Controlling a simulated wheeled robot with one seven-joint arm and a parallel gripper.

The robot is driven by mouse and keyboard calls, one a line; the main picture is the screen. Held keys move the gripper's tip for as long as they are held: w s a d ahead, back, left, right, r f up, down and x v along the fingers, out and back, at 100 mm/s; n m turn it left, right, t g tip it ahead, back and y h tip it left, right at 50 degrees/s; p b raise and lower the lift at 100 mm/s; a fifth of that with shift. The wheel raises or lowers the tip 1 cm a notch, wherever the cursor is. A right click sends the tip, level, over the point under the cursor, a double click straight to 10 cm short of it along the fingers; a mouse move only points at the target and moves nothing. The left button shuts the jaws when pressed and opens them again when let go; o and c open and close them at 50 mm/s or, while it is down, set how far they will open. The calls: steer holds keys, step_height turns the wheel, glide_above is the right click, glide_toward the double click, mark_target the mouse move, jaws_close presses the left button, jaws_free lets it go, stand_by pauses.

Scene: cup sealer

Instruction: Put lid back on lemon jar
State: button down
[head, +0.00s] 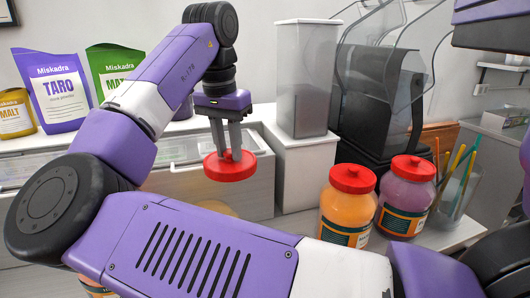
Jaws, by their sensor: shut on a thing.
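My gripper (233,150) points down and is shut on a round red lid (226,172). The lid hangs in the air in front of the white counter unit and looks roughly level. Below it, a small part of a yellow rounded thing (213,208) shows above my arm link. It may be the lemon jar, but my arm hides most of it and I cannot read a label. The lid is apart from this yellow thing in the picture.
An orange jar (346,205) and a purple jar (405,197), both with red lids, stand to the right. A cup with colored straws (457,187) is beside them. A clear-topped container (302,80) and a dark machine (375,95) stand behind. Powder pouches (57,90) are at left.

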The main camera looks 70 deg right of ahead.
steer(key=w+a+n+b, duration=0.2)
steer(key=w+a+b, duration=0.1)
steer(key=a, duration=0.6)
steer(key=shift+m, duration=0.4)
steer(key=f+b, duration=0.1)
steer(key=f, duration=0.1)
steer(key=f+b, duration=0.2)
steer(key=s+d+f+b, duration=0.1)
steer(key=shift+f+b, duration=0.4)
steer(key=shift+p, duration=0.85)
stand_by(0.6)
steer(key=shift+f+p, duration=0.15)
steer(key=shift+p, duration=0.7)
stand_by(1.3)
stand_by(0.4)
steer(key=c, duration=0.6)
jaws_free()
